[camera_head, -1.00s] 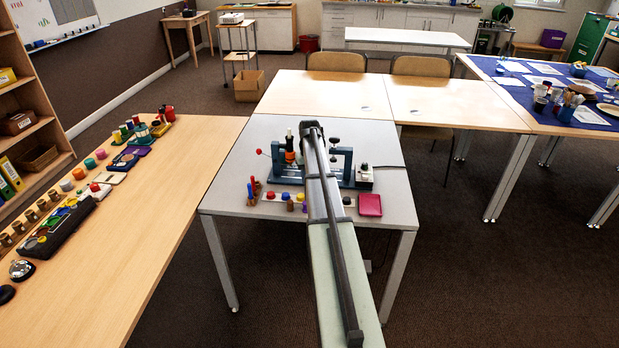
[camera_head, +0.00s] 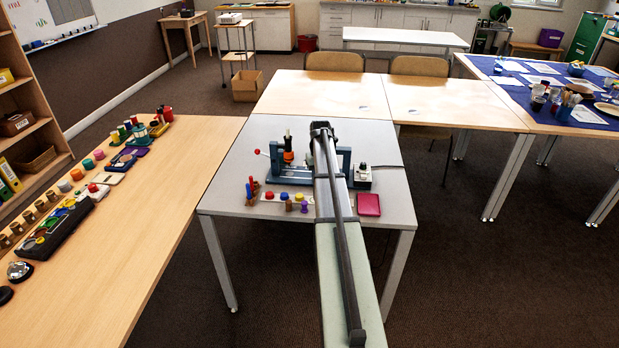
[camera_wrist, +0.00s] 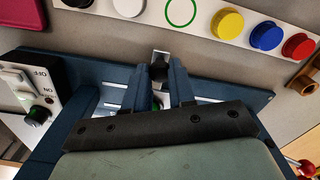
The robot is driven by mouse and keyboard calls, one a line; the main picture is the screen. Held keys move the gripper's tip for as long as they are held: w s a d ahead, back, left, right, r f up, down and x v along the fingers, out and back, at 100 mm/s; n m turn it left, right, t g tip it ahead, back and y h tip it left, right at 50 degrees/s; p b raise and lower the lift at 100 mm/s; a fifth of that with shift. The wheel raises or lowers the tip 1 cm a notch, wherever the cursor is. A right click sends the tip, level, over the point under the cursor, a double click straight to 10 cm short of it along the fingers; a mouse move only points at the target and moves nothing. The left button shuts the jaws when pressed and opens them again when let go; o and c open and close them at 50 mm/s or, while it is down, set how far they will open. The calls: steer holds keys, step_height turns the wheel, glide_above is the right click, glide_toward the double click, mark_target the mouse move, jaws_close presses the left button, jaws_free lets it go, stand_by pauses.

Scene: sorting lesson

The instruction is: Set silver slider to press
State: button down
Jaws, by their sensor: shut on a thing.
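The blue machine (camera_head: 290,179) stands on the grey table, partly covered by my arm in the head view. In the wrist view its blue base (camera_wrist: 85,72) lies below my gripper (camera_wrist: 160,74). The two fingers are close together, shut on the small silver slider (camera_wrist: 160,56), whose dark-topped end shows between and just beyond the fingertips. Pale marks show on the base on both sides of the fingers. A bit of green shows between the fingers. The head view hides the fingertips and the slider, and I cannot read any position label.
A white control box (camera_wrist: 25,95) with an ON/OFF switch and a dark knob is left in the wrist view. A strip with yellow, blue and red buttons (camera_wrist: 227,24) runs along the top. A magenta tray (camera_head: 369,205) lies right of my arm. A red-balled lever (camera_head: 258,152) sticks out left.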

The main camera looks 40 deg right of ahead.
steer(key=s+d, duration=0.3)
steer(key=shift+s+d, duration=0.2)
steer(key=c, duration=0.9)
jaws_free()
step_height(320, 180, up, 14)
steer(key=shift+f, duration=0.1)
stand_by(0.3)
